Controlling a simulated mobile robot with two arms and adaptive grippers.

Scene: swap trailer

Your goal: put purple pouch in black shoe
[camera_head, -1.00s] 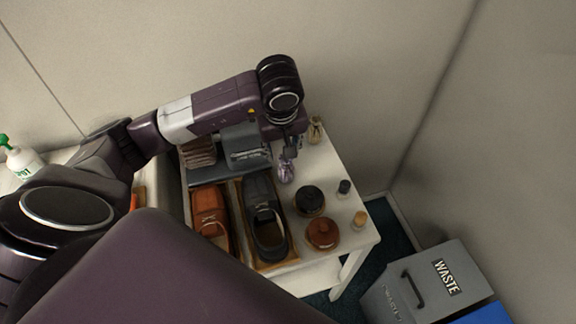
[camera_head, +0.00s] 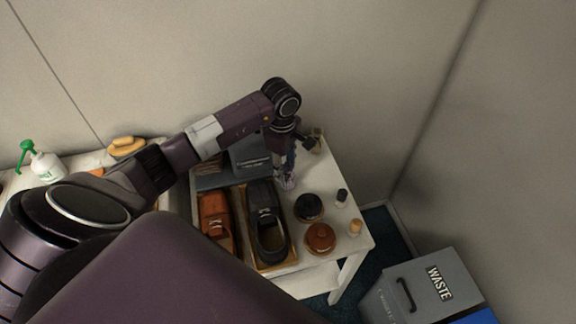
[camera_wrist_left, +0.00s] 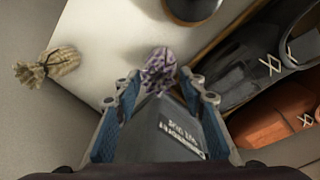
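The purple pouch (camera_head: 287,183) stands on the white table to the right of the shoe tray. My left gripper (camera_head: 285,170) points down over it. In the left wrist view, the pouch (camera_wrist_left: 158,66) shows just beyond and between the spread fingertips of my left gripper (camera_wrist_left: 160,92), which is open. I cannot tell whether the fingers touch it. The black shoe (camera_head: 268,228) lies in the tray, left of and nearer than the pouch; it also shows in the left wrist view (camera_wrist_left: 238,72). My right gripper is out of view.
A brown shoe (camera_head: 216,217) lies beside the black one. A black round jar (camera_head: 308,207), a brown jar (camera_head: 320,238) and small bottles stand on the right. A tan pouch (camera_wrist_left: 48,67) is near the table edge. A waste bin (camera_head: 417,292) stands right of the table.

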